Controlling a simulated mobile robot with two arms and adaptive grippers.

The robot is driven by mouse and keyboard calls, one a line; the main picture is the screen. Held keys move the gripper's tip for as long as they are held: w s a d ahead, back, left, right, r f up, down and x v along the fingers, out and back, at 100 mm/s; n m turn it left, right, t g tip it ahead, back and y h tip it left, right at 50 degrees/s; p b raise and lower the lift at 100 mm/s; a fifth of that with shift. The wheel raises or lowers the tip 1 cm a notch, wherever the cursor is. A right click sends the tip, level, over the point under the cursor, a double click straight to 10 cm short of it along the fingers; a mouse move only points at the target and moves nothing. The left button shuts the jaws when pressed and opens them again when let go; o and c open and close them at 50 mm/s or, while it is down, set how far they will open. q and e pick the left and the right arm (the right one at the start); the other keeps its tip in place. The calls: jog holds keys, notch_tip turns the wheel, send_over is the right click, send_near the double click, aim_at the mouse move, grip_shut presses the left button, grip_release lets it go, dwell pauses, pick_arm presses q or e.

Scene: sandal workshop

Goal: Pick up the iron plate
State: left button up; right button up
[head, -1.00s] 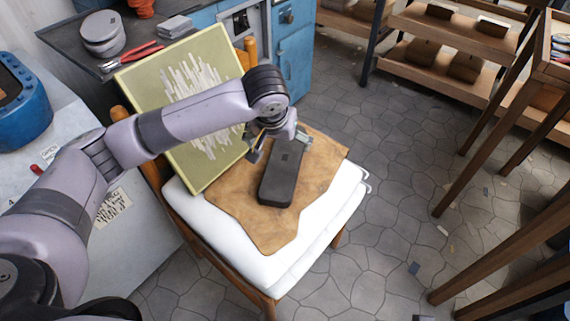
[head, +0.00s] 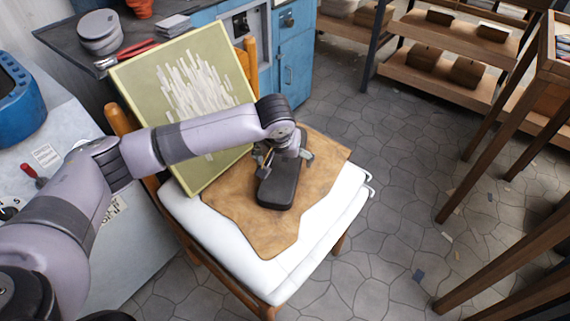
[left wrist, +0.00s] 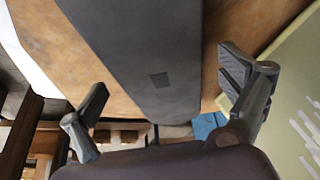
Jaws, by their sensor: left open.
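The iron plate (head: 277,188) is a long dark grey block with rounded ends. It lies on a brown leather piece (head: 250,220) on the white chair cushion (head: 215,240). My left gripper (head: 285,165) is over the plate's far part, pointing down, with its fingers apart. In the left wrist view the plate (left wrist: 150,50) runs between the two open fingers (left wrist: 165,100), with a small dark square mark on its face. A gap shows between each finger and the plate. My arm hides the plate's far end in the head view. My right gripper is not in view.
A green framed picture (head: 190,85) leans against the chair back beside my left arm. Blue cabinets (head: 292,65) and a dark counter stand behind. Wooden shelves (head: 450,50) are at the back right, and wooden table legs (head: 500,120) at the right. Tiled floor lies between.

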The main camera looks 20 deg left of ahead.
pick_arm(q)
jog(key=shift+c, duration=0.4)
jog(key=c, duration=1.9)
jog(key=shift+w+r, duration=0.25)
jog(key=shift+c, duration=0.3)
